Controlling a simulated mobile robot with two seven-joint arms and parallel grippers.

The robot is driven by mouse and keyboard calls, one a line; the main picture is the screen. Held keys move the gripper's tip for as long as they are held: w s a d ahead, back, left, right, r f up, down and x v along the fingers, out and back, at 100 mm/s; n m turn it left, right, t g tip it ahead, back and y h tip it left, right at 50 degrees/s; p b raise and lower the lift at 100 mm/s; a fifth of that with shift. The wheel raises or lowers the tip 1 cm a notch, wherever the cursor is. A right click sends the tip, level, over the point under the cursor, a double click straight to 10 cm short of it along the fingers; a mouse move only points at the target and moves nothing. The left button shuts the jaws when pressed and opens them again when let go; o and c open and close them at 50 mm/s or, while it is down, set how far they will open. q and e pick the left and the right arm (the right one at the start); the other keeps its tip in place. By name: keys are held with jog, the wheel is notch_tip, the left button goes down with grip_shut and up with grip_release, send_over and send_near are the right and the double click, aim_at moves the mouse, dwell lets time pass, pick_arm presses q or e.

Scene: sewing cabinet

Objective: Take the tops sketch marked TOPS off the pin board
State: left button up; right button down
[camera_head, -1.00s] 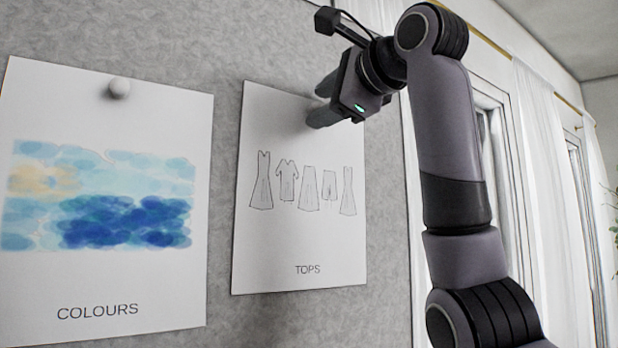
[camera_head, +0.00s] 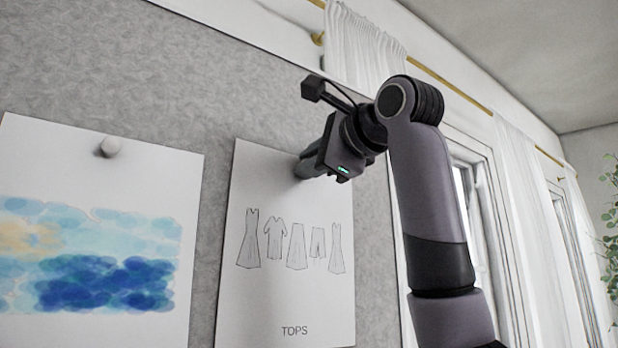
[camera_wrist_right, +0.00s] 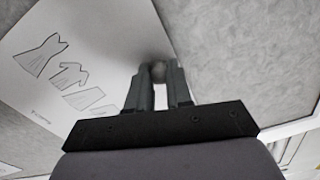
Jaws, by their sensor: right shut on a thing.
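The TOPS sketch (camera_head: 285,295) is a white sheet with several garment outlines, lying against the grey pin board (camera_head: 225,75). My right gripper (camera_head: 303,167) is at the sheet's upper part and hides the spot there. In the right wrist view, its two fingers (camera_wrist_right: 158,74) are shut on a round grey pin (camera_wrist_right: 158,70) at the sheet's top edge. The sketch also shows in that view (camera_wrist_right: 100,45), with its outlines to the left of the fingers. My left gripper is not in view.
The COLOURS sheet (camera_head: 100,180), with blue and yellow paint blots, hangs to the left under its own round pin (camera_head: 110,146). White curtains (camera_head: 530,200) and a window are to the right of the board. A leafy plant (camera_head: 609,240) stands at the far right.

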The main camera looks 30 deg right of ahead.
jog(key=r, duration=0.2)
jog(key=shift+s+a+r+p, duration=0.1)
jog(key=shift+s+r+p, duration=0.1)
jog(key=shift+r+p, duration=0.2)
jog(key=shift+r, duration=1.85)
jog(key=s+b, duration=0.5)
jog(key=s, duration=1.4)
jog(key=shift+s, duration=0.25)
